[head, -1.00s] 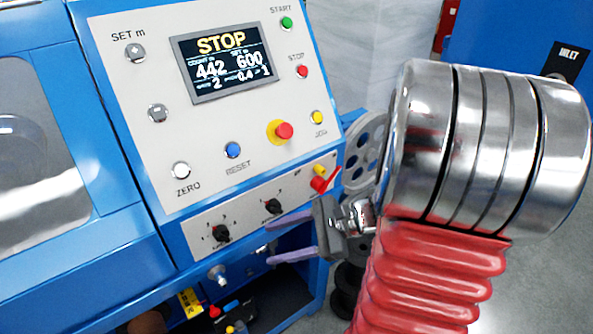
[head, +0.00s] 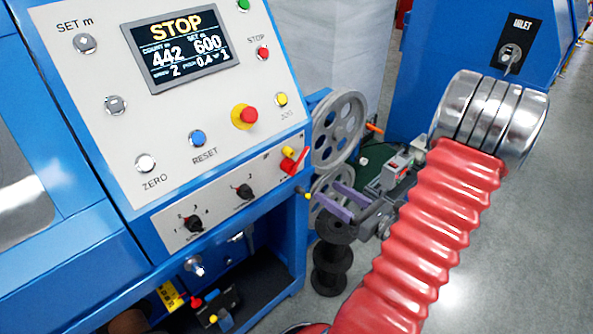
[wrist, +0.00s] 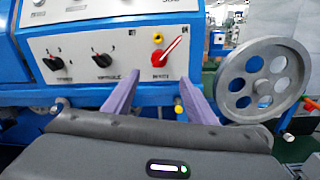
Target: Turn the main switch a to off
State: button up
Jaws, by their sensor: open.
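Two black rotary knobs, one (head: 193,223) and another (head: 244,191), sit left of the switch. A red emergency button (head: 244,116) is above. A grey spoked pulley (head: 338,130) stands close to the right of the panel. Black spools (head: 331,268) stand below my gripper.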

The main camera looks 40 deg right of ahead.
jog(key=shift+w+a, duration=0.2)
jog(key=shift+w, duration=2.1)
jog(key=shift+w+a, duration=0.25)
jog(key=shift+w, duration=2.1)
jog(key=shift+w+a, duration=0.2)
jog(key=shift+w, duration=2.1)
jog(key=shift+c, duration=0.2)
